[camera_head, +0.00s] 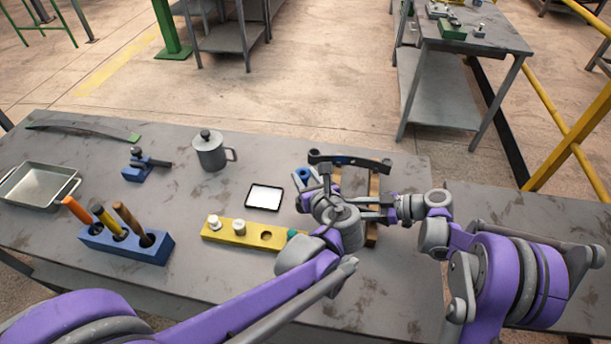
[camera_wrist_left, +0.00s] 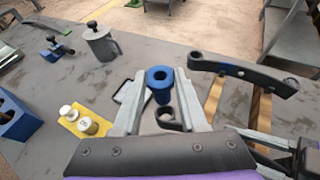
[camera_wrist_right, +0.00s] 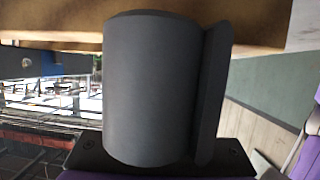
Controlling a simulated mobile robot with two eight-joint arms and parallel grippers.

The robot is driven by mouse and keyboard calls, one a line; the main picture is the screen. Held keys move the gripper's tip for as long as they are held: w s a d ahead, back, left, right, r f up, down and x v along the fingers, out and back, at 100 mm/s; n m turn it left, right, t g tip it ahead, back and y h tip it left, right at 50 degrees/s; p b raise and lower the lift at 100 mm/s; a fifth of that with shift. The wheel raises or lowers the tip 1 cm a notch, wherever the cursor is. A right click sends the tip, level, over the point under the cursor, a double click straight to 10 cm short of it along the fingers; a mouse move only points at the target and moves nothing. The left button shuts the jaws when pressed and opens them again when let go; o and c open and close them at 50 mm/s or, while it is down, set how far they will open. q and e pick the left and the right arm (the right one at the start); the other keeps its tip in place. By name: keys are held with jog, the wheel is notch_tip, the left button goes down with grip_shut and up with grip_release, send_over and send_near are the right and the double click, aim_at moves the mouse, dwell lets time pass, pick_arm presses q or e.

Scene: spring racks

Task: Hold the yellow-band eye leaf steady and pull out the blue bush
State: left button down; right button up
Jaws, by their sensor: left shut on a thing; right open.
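The blue bush (camera_wrist_left: 160,78) is between the fingers of my left gripper (camera_wrist_left: 160,80), which is shut on it. Its flange and body show; it is also in the head view (camera_head: 303,176). A dark eye (camera_wrist_left: 170,117) with an open hole shows just below the bush, apparently apart from it. No yellow band is visible; my arms hide much of that leaf. In the right wrist view a large dark grey cylinder (camera_wrist_right: 150,90), perhaps a leaf eye, fills the middle. My right gripper is open, with its fingertips not clearly visible; its wrist (camera_head: 400,207) is beside the left gripper.
A black leaf with a blue mark (camera_head: 350,161) lies across wooden rails (camera_head: 373,185). Left of the grippers are a yellow block (camera_head: 250,234) with pegs, a white-faced pad (camera_head: 265,196), a blue tool holder (camera_head: 128,243), a grey mug (camera_head: 211,153) and a metal tray (camera_head: 38,186).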

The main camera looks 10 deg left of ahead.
jog(key=v, duration=1.2)
